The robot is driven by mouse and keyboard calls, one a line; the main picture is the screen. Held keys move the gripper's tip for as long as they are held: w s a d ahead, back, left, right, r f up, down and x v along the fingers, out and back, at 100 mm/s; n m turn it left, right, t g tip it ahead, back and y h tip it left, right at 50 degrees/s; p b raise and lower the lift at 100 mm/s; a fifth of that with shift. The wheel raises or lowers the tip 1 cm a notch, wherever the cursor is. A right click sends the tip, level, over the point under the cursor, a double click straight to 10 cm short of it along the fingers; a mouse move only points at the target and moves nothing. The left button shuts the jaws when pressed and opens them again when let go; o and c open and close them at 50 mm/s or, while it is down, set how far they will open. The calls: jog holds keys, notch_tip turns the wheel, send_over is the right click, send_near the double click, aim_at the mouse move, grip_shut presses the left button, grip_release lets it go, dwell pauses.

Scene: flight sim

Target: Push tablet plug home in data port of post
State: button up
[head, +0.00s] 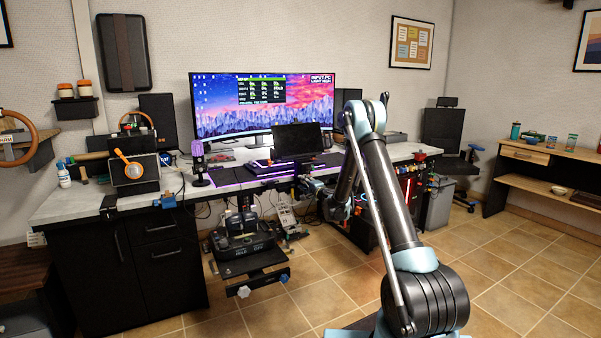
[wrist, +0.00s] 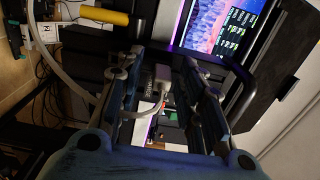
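In the wrist view, the two fingers of my gripper (wrist: 163,64) stand apart, one on each side of a small pale grey plug (wrist: 162,76). Dark gaps show between the plug and each finger, so it looks unheld. A pale cable (wrist: 70,88) loops in from the left, passes behind the left finger and seems to reach the plug. A dark flat panel, perhaps the tablet (wrist: 268,62), lies at the right; in the head view a dark screen (head: 296,139) stands on the desk. I cannot make out the data port or whether the plug is seated.
The desk (head: 110,203) carries a wide monitor (head: 215,122), a microphone (head: 200,165) and a black box (head: 134,170). A flight-control rig (head: 248,245) stands below it. A yellow cylinder (wrist: 104,14) shows at the top of the wrist view. Tiled floor (head: 510,285) is clear at right.

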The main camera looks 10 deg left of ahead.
jog(key=shift+r, duration=0.1)
dwell(0.8)
grip_shut()
jog(key=shift+s+d, duration=0.1)
jog(key=shift+v, duration=2.75)
jog(key=shift+s, duration=0.1)
jog(key=shift+s+d+f, duration=0.15)
jog(key=shift+f, duration=1.15)
jog(key=shift+s+d+f, duration=0.1)
jog(key=shift+s+f, duration=0.05)
jog(key=shift+f, duration=1.15)
